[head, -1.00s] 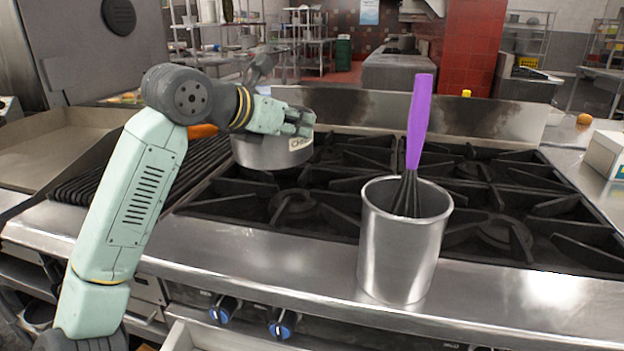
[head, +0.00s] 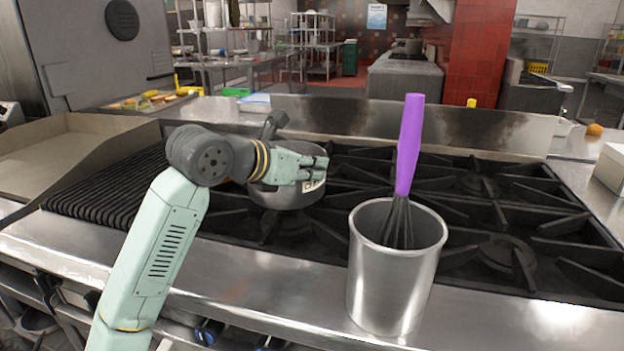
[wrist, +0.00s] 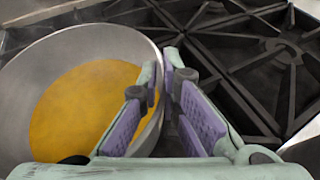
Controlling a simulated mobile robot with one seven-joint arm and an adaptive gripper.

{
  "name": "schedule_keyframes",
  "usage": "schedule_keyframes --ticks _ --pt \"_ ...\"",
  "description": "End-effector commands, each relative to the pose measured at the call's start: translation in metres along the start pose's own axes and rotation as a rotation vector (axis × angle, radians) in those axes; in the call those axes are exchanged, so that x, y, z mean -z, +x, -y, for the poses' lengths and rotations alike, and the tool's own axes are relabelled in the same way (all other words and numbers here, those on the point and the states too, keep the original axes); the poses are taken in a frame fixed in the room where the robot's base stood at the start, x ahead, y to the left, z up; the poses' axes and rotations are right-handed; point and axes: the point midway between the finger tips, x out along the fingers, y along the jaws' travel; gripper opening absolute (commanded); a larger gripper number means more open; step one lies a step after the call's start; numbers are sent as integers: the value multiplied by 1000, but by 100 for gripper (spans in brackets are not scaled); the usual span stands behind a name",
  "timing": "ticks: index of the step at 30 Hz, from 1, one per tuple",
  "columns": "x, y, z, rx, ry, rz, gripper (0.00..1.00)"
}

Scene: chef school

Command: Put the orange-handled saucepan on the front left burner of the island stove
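The saucepan (head: 285,195) is a grey metal pan low over the front left burner (head: 275,230) of the island stove. I cannot tell whether its base touches the grate. In the wrist view the saucepan (wrist: 30,75) shows an orange-yellow inside. My gripper (head: 318,170) is at its right rim. In the wrist view my gripper (wrist: 161,72) has one purple-padded finger inside the wall and one outside, closed on the rim.
A metal canister (head: 392,275) holding a purple-handled whisk (head: 407,150) stands on the front ledge, right of the saucepan. A ribbed grill (head: 105,185) lies to the left. A low backsplash (head: 400,118) runs behind the burners. Black grates (head: 480,215) to the right are bare.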

Motion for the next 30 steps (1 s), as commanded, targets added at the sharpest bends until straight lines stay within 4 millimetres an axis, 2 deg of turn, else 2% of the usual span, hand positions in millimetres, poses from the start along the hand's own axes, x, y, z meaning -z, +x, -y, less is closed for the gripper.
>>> schedule_keyframes --ticks 6,14,15,23,30 --pt "22 9 1 -1 2 5 0" --pt "25 10 0 -2 4 5 0" --pt "27 11 1 0 0 -1 7" --pt "27 11 1 0 -1 -1 24" --pt "27 11 1 0 -1 -1 25"
